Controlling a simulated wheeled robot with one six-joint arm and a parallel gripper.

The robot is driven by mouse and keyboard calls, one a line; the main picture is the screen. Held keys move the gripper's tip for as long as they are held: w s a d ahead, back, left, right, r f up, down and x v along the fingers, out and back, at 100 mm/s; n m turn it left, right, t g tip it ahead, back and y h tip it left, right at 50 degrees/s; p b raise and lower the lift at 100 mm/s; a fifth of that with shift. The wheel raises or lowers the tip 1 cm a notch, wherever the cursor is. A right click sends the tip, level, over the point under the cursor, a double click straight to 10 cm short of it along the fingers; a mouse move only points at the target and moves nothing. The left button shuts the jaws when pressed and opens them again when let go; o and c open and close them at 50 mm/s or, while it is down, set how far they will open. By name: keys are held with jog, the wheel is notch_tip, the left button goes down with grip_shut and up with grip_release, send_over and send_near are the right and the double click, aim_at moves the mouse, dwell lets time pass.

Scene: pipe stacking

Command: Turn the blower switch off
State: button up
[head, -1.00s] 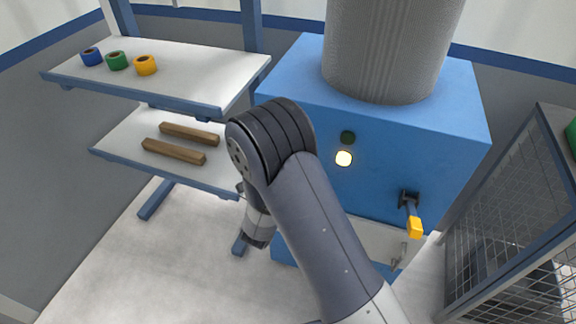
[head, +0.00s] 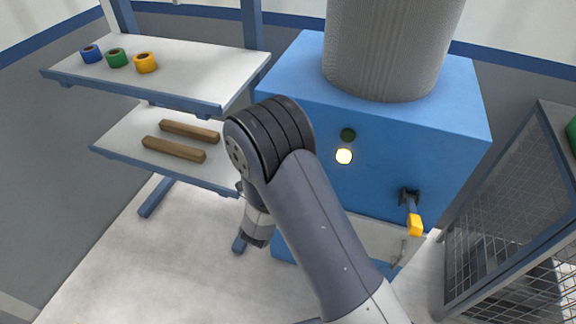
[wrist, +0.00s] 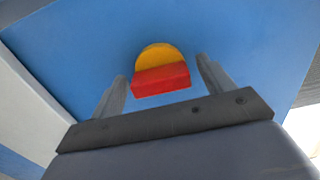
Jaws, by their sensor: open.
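The blue blower box (head: 430,140) stands at centre right in the head view, with a ribbed grey cylinder (head: 390,50) on top. In the wrist view, a red block in front of a yellow rounded piece, seemingly a switch (wrist: 160,80), stands out from a blue face. My gripper (wrist: 161,67) is open, with one finger on each side of this switch. I cannot tell whether the fingers touch it. My arm hides the gripper and this switch in the head view. A lit pale-yellow lamp (head: 344,156) sits on the box front below a dark green one (head: 348,135).
A lever with a yellow handle (head: 414,225) sticks out at the box's lower right. A shelf (head: 200,75) at the left holds blue, green and yellow tape rolls, with wooden bars (head: 174,150) on the level below. A wire-mesh cage (head: 500,210) stands at the right.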

jog(key=v, duration=1)
jog(key=shift+s, duration=0.2)
jog(key=shift+w+a+r, duration=0.1)
jog(key=x, duration=1)
jog(key=shift+w, duration=0.35)
jog(key=shift+s, duration=0.1)
